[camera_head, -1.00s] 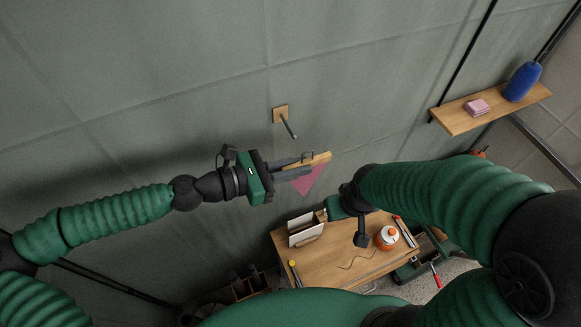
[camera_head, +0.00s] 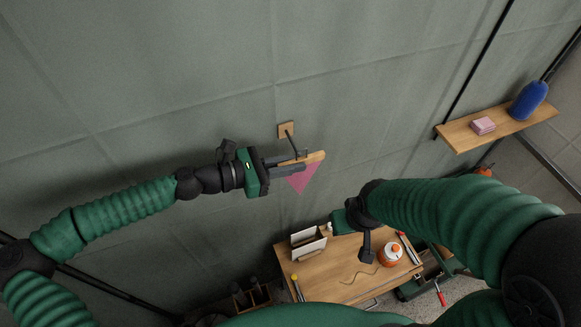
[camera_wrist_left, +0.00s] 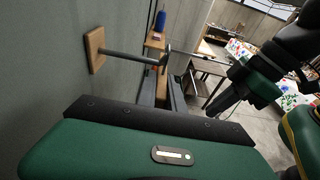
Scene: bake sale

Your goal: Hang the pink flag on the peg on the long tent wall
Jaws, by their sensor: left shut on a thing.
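The pink flag (camera_head: 301,180) hangs point-down from a short wooden bar (camera_head: 316,157) with a small dark loop on top. My left gripper (camera_head: 297,165) is shut on the flag's bar and holds it out from the wall. The peg (camera_head: 291,141) is a dark rod on a square wooden plate on the long tent wall. Its tip is close to the bar and loop; in the left wrist view the rod (camera_wrist_left: 125,57) reaches toward the loop, but I cannot tell whether it is through it. My right gripper (camera_head: 365,246) is lower right, its jaws unclear.
A wooden table (camera_head: 335,281) below bears a white holder (camera_head: 309,243) and an orange-and-white container (camera_head: 390,255). A wall shelf (camera_head: 460,136) at the right carries a blue bottle (camera_head: 528,100) and pink items (camera_head: 483,125). The wall around the peg is bare.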

